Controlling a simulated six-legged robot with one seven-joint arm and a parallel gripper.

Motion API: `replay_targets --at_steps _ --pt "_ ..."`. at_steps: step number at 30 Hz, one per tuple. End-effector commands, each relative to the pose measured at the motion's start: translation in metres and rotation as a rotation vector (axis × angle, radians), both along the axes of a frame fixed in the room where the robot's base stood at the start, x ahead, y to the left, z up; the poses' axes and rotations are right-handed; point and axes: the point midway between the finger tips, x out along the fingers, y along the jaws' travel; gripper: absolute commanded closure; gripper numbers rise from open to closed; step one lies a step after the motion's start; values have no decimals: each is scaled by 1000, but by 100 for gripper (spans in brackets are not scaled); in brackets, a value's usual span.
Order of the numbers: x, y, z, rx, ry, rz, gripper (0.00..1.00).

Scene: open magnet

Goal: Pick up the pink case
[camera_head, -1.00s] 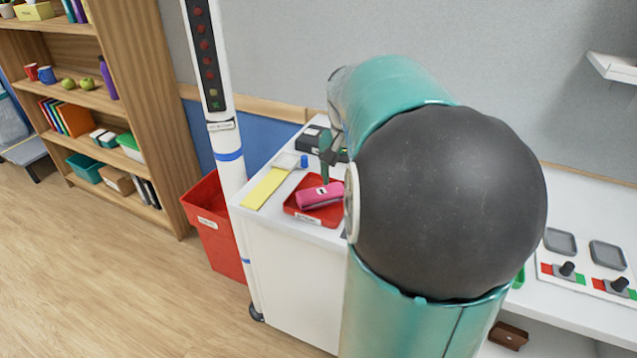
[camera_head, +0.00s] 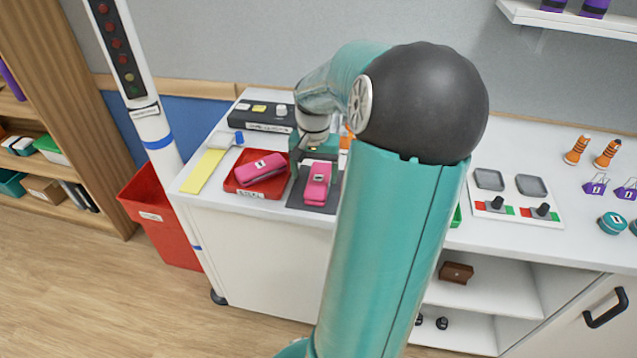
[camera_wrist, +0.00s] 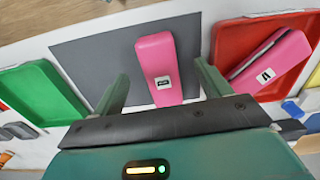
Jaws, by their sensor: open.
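A pink case-like object (camera_head: 317,186) lies on a dark grey mat (camera_head: 312,208) on the white counter; it has a small dark-and-white label. In the wrist view this object (camera_wrist: 160,60) lies between and beyond the finger ends of my gripper (camera_wrist: 163,84), which is open and empty. A second pink object (camera_head: 262,168), with a dark seam along its side, lies in a red tray (camera_head: 236,187); in the wrist view it (camera_wrist: 275,62) is to the right of my fingers. Contact with either is not visible. My arm hides part of the mat in the head view.
A green tray (camera_wrist: 40,92) lies beside the mat. A black box (camera_head: 262,116), a yellow strip (camera_head: 203,170) and a blue-ended tool stand near the red tray. A white pole (camera_head: 150,125) and a red bin (camera_head: 160,215) stand at the counter's left end. A joystick panel (camera_head: 515,207) is right.

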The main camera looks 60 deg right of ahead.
Motion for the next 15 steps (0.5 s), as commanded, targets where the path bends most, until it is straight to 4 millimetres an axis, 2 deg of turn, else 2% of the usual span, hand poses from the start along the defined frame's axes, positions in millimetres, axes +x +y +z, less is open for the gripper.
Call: replay_targets --at_steps 6,9,15 --pt "-4 -1 -34 6 -1 0 24" --pt "-3 -2 -44 3 -1 0 24" --pt "-3 -2 -47 1 0 -2 24"
